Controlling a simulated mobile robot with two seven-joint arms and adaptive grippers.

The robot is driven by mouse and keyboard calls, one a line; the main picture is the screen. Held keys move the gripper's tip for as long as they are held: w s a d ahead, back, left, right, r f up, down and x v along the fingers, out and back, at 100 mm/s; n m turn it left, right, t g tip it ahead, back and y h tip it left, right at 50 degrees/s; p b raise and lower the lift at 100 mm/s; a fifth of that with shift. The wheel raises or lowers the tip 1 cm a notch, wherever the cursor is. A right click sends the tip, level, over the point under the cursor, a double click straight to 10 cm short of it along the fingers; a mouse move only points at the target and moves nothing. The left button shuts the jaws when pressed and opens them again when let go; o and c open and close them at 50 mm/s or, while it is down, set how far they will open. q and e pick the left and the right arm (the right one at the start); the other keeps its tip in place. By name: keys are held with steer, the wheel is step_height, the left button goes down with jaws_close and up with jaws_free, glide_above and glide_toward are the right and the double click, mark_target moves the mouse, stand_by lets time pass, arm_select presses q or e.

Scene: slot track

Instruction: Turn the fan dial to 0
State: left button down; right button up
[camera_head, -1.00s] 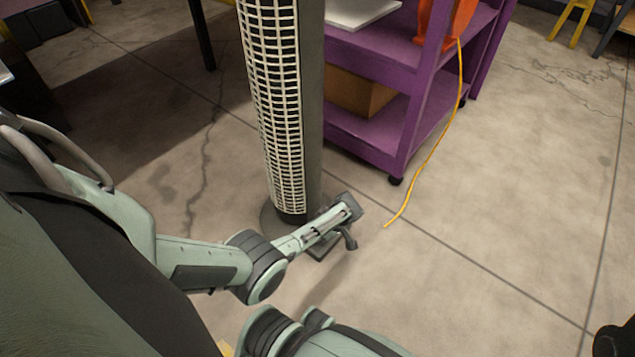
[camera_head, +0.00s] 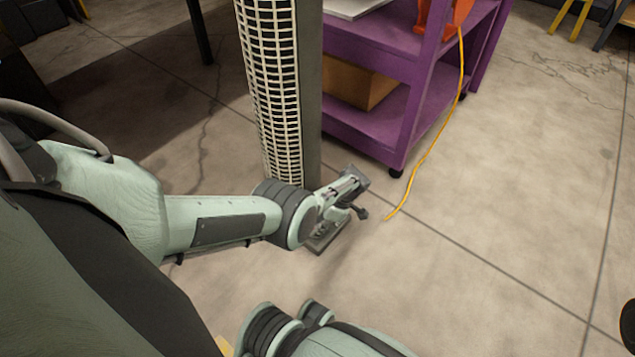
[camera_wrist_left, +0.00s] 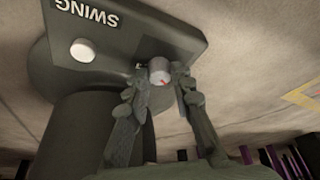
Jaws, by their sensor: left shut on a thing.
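The tower fan (camera_head: 275,95) stands upright on the floor, with a tall pale grille. In the left wrist view its dark control panel (camera_wrist_left: 125,35) carries the word SWING and a round white button (camera_wrist_left: 83,50). The fan dial (camera_wrist_left: 159,66) is a small grey knob with a red mark, at the panel's edge. My left gripper (camera_wrist_left: 160,80) is shut on the dial, one finger at each side. I cannot read the number at the mark. In the head view my left gripper (camera_head: 338,208) is low beside the fan's foot. My right gripper is not seen.
A purple shelf cart (camera_head: 375,125) stands just behind and right of the fan, with a cardboard box (camera_head: 350,88) on it. A yellow cord (camera_head: 430,150) hangs from an orange object (camera_head: 437,15) to the floor.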

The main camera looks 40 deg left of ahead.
arm_select(q)
steer(key=shift+s+a, duration=0.1)
steer(key=shift+a, duration=0.05)
steer(key=c, duration=1.4)
jaws_free()
steer(key=shift+o, duration=0.4)
steer(key=v, duration=1.2)
